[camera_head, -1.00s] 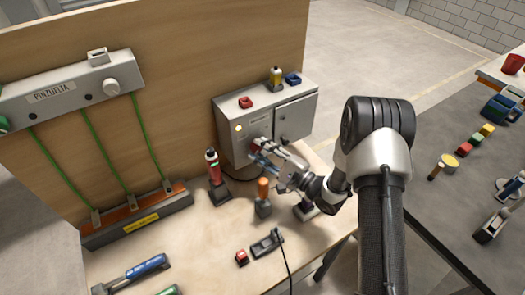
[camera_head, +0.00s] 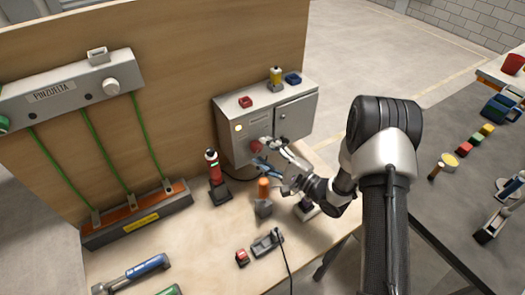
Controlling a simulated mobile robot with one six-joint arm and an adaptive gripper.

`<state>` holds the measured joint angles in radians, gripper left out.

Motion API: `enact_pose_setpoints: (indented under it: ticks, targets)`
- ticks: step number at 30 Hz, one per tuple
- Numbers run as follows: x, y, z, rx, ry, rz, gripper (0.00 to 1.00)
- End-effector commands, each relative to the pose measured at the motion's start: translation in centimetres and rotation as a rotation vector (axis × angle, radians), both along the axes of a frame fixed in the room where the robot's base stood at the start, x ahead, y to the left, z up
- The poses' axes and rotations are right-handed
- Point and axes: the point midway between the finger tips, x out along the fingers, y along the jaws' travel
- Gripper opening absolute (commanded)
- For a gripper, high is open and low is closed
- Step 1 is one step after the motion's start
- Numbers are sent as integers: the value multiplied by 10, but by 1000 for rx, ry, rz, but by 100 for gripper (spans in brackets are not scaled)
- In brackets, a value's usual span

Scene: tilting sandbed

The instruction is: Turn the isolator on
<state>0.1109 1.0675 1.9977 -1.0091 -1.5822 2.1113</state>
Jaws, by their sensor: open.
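The grey cabinet (camera_head: 234,148) stands on the wooden bench against the board. A red part (camera_head: 256,146), which looks like the isolator handle, shows on its front face, left of the door. Its on or off position is too small to tell. My gripper (camera_head: 268,156) is open in front of the cabinet, with its fingers just right of and below the red part. I cannot tell whether a finger touches it. The gripper partly hides the lower front of the cabinet.
A red and black tool (camera_head: 214,168) stands upright left of the cabinet. An orange-topped item (camera_head: 263,190) stands close below my gripper. The bench's front left middle is fairly clear.

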Motion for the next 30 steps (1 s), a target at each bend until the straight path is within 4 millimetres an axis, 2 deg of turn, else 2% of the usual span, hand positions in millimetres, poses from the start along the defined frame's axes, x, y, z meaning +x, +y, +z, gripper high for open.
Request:
enact_pose_setpoints:
  ticks: [9, 15, 20, 30]
  targets:
    - [-41, -54, -4, 1, 2, -6, 54]
    - [-60, -76, -5, 1, 1, -4, 54]
    - [-66, -83, -5, 1, 1, -1, 54]
    - [-66, -83, -5, 0, 0, 0, 54]
